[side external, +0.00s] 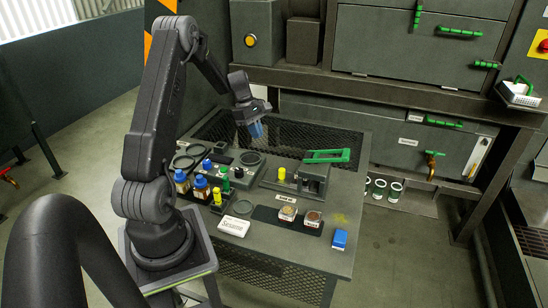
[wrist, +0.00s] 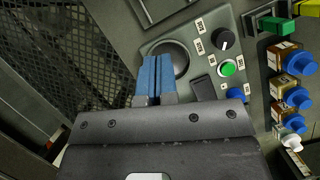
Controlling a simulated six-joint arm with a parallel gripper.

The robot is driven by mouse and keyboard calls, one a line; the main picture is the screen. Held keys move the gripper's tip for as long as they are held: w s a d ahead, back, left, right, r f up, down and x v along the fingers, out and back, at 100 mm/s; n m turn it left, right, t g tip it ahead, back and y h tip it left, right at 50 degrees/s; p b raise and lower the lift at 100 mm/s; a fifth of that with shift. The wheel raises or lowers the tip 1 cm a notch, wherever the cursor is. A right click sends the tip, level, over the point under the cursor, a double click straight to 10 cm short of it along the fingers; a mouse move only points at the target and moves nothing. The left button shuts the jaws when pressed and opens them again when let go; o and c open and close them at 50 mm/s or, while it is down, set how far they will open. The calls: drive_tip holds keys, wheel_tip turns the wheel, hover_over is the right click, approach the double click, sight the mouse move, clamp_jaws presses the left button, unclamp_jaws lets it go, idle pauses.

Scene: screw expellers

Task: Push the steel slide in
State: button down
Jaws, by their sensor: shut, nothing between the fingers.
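My gripper (side external: 257,131) is above the back of the work table, its blue fingers pointing down. In the wrist view the blue fingers (wrist: 157,80) are side by side, shut and empty, beside a round dark ring on a grey panel (wrist: 190,35). I cannot pick out the steel slide with certainty. Whether a slide is in that block is too small to tell.
The panel carries a black knob (wrist: 223,40) and a green button (wrist: 229,69). Bottles with blue caps (side external: 181,180) stand at the table's left. Two small sample boxes (side external: 288,213) and a blue block (side external: 339,238) lie at the front. Black mesh (side external: 290,134) lies behind.

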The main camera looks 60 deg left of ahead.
sight(292, 179)
drive_tip(key=shift+n, duration=0.3)
drive_tip(key=x, duration=0.9)
drive_tip(key=shift+a+f, duration=0.15)
drive_tip(key=shift+f, duration=0.1)
drive_tip(key=d, duration=0.1)
drive_tip(key=w, duration=0.1)
drive_tip(key=d, duration=0.1)
drive_tip(key=shift+w+d+f, duration=0.2)
drive_tip(key=shift+w+d, duration=0.1)
drive_tip(key=shift+d, duration=0.05)
drive_tip(key=shift+w+d, duration=0.25)
drive_tip(key=shift+d, duration=0.2)
drive_tip(key=shift+w+d, duration=1.65)
drive_tip(key=shift+d, duration=0.05)
